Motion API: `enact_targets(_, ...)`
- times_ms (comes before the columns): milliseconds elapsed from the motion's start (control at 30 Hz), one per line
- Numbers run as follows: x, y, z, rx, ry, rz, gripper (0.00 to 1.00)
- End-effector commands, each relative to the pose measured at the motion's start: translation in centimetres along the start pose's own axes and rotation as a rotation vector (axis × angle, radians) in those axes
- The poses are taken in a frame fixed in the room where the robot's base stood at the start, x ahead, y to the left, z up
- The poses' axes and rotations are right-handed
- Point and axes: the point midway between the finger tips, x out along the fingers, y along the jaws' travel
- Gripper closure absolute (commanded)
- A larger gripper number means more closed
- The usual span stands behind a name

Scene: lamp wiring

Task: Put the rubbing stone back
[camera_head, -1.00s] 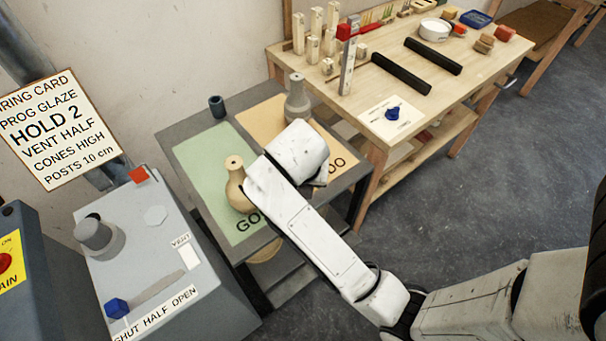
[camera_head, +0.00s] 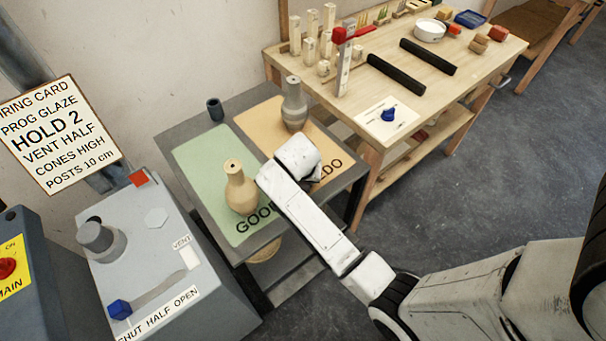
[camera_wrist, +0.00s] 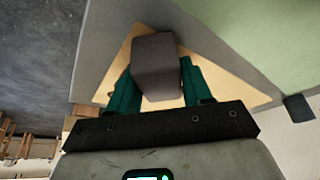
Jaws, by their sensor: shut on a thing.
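The rubbing stone (camera_wrist: 155,55) is a grey-brown block in the wrist view. My gripper (camera_wrist: 158,80) is shut on it, with one green finger on each side. The orange REDO mat (camera_wrist: 115,78) lies behind the stone in this view; the gap between them cannot be told. In the head view, my white wrist is over the front part of the orange mat (camera_head: 262,118). It hides the fingers and the stone there.
A tan vase (camera_head: 240,190) stands on the green mat (camera_head: 195,158). A grey vase (camera_head: 294,106) stands on the orange mat's back part. A dark cup (camera_head: 215,109) is at the table's back edge. The wooden bench (camera_head: 445,95) behind holds posts, black bars and a card.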

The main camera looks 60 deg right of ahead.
Motion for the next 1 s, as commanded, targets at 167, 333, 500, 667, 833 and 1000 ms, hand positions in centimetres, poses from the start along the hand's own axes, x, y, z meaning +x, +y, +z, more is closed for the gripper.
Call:
enact_targets(167,-0.1,0.0,-0.1,0.001,0.002,-0.001,0.84)
enact_targets(333,0.3,0.0,0.1,0.001,0.001,0.0,0.49)
enact_targets(500,0.2,0.0,0.1,0.001,0.001,0.0,0.33)
enact_targets(667,0.2,0.0,0.1,0.001,0.001,0.0,0.25)
enact_targets(833,0.1,0.0,0.0,0.001,0.001,-0.001,0.25)
enact_targets(1000,-1.3,-0.1,-0.1,0.0,0.003,-0.002,0.25)
